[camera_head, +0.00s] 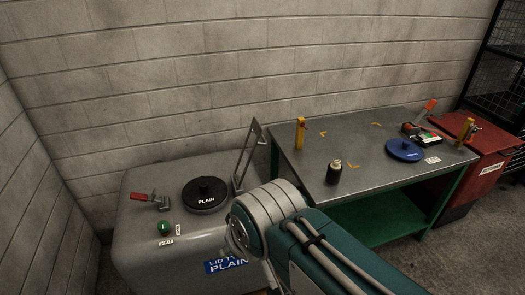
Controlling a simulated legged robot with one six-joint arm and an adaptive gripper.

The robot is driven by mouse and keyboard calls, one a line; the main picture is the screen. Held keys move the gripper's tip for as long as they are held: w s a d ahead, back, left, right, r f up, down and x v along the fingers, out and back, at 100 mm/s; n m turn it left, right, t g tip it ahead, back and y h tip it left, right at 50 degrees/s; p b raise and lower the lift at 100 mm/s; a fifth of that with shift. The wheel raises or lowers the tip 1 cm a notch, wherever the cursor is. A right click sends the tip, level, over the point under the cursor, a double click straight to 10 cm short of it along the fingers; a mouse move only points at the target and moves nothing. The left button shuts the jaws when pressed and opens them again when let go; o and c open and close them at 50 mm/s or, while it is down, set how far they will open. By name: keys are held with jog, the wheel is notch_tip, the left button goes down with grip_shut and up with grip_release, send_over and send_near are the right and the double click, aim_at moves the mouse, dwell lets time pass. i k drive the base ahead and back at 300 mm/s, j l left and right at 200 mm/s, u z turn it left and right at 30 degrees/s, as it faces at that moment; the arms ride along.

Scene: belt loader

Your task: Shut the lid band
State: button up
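A grey rounded housing (136,240) stands at the lower left, with a blue sign whose readable words include "LID" and "PLAIN". A red-handled clamp (150,199) sits left of the lid. A green ball knob (164,228) is in front of the clamp, with two small white labels beside it. I cannot clearly make out a band or whether it is open. My arm crosses the lower middle and hides the housing's right front. My gripper is not in view.
A metal frame (246,157) stands up behind the housing's right side. Block walls close the back and left.

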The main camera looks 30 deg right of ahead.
aim_at(257, 129)
jog(key=k+l+u, duration=0.15)
jog(key=l, duration=0.25)
jog(key=k+l+u, duration=0.1)
jog(key=l, duration=0.3)
jog(key=k+l+u, duration=0.15)
jog(key=l, duration=0.25)
jog(key=k+l+u, duration=0.15)
jog(key=k+l, duration=0.15)
jog(key=l+u, duration=0.2)
jog(key=l, duration=0.7)
jog(key=l+u, duration=0.2)
jog(key=l, duration=0.65)
jog(key=i+l+z, duration=0.1)
jog(key=i+j+z, duration=0.25)
